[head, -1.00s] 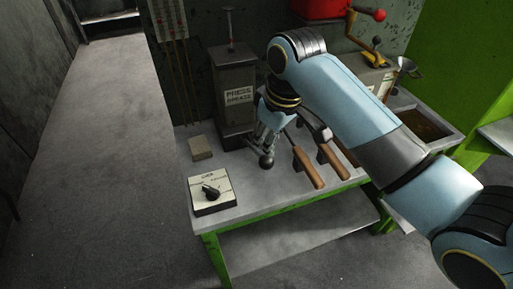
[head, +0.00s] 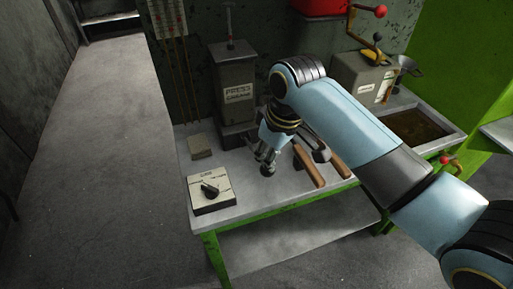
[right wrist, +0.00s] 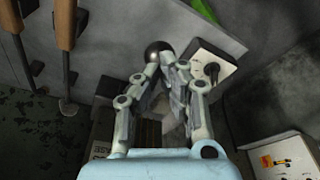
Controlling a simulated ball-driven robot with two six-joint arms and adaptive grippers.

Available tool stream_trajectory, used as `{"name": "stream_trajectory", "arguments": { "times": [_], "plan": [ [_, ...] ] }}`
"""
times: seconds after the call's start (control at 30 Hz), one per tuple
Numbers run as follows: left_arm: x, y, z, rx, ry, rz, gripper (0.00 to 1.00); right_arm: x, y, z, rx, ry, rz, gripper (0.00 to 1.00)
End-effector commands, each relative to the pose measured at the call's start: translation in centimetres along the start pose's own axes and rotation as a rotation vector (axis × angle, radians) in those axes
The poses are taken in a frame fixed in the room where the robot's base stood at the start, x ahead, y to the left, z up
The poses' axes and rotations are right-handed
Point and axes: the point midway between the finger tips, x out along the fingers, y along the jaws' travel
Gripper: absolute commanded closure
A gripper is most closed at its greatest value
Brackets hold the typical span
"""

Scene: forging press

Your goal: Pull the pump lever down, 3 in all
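The grey pump box (head: 234,85) with a "PRESS GREASE" label stands at the back of the bench. The pump lever's dark ball knob (head: 267,170) shows low in front of it, just above the bench top, and also in the right wrist view (right wrist: 158,50). My right gripper (head: 268,156) reaches down at the knob; in the right wrist view its fingertips (right wrist: 160,66) come together right behind the ball, shut on the lever. Most of the lever's bar is hidden by the fingers. My left gripper is not in view.
A dial box (head: 211,194) and a small beige block (head: 201,146) sit left of the knob. Wooden-handled tools (head: 309,166) lie close to its right. A grey box with a crank (head: 362,80) and a sunken tray (head: 422,130) are farther right. The floor at left is clear.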

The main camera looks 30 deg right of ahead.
Motion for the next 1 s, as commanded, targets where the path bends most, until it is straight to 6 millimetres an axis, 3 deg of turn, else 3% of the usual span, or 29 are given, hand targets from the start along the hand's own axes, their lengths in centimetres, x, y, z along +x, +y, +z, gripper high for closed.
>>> {"name": "stream_trajectory", "arguments": {
  "times": [0.33,0.83,1.0],
  "plan": [
    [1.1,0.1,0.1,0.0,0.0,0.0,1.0,2.9,-0.3,1.1,0.0,0.002,0.001,1.0],
    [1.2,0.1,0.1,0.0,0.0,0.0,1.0,3.4,-0.3,1.3,0.0,0.002,0.003,1.0],
    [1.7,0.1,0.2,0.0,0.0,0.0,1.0,4.5,-0.4,1.6,0.0,0.001,0.002,1.0]
  ]
}}
